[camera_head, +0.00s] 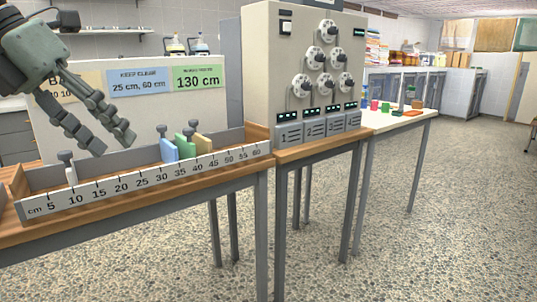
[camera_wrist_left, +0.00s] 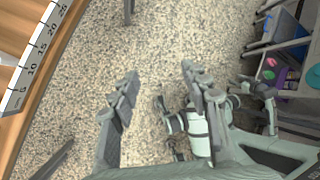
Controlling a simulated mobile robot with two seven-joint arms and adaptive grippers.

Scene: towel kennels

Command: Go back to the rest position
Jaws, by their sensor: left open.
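My left gripper (camera_head: 112,145) hangs at the upper left of the head view, above the left part of the long ruler tray (camera_head: 150,187). Its two dark fingers are spread apart, with nothing between them.
A beige dial cabinet (camera_head: 262,60) stands to the right. A white table (camera_head: 400,119) with small coloured items is beyond. Floor (camera_head: 430,230) at right is clear.

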